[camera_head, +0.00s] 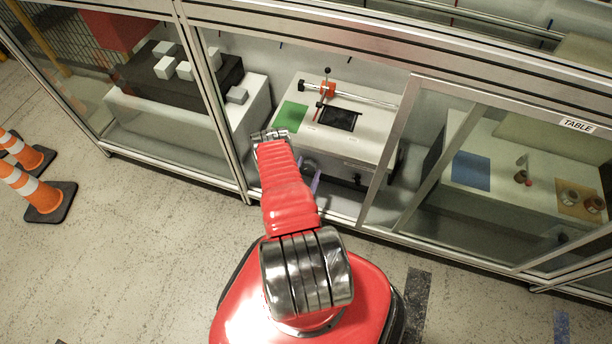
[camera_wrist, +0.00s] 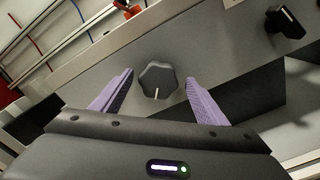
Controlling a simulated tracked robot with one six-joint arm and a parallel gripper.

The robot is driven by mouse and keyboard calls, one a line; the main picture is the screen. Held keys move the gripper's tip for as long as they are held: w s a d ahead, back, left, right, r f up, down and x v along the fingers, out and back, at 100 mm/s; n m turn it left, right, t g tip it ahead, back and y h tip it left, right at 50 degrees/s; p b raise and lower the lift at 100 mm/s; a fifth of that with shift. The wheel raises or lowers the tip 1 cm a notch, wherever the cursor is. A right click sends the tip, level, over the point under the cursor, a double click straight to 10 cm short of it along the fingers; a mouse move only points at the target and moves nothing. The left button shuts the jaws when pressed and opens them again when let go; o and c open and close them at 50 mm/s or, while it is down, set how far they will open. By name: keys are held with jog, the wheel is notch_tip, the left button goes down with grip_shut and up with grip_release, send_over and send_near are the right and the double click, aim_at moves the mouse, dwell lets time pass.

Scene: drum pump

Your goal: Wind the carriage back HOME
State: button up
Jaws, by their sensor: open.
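A red carriage (camera_head: 327,89) sits on a metal rail (camera_head: 367,98) on top of a white bench (camera_head: 375,150), toward the rail's left end. A grey lobed knob (camera_wrist: 158,80) with a white pointer mark is on the bench's front panel. The pointer points roughly downward in the wrist view. My gripper (camera_wrist: 160,77) is open, with one purple finger on each side of this knob; I cannot tell whether they touch it. In the head view my gripper (camera_head: 315,184) is partly hidden by my arm. No readable HOME mark shows.
A black handle (camera_wrist: 285,22) is on the same panel, right of the knob. A green patch (camera_head: 290,116) and a black plate (camera_head: 339,119) are on the bench top. Metal frame posts (camera_head: 213,100) and glass panels flank the opening. Orange cones (camera_head: 28,185) stand at far left.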

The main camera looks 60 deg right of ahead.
jog(key=s+a, duration=0.2)
jog(key=a, duration=1.1)
jog(key=shift+a, duration=0.3)
jog(key=shift+w, duration=0.1)
dwell(0.5)
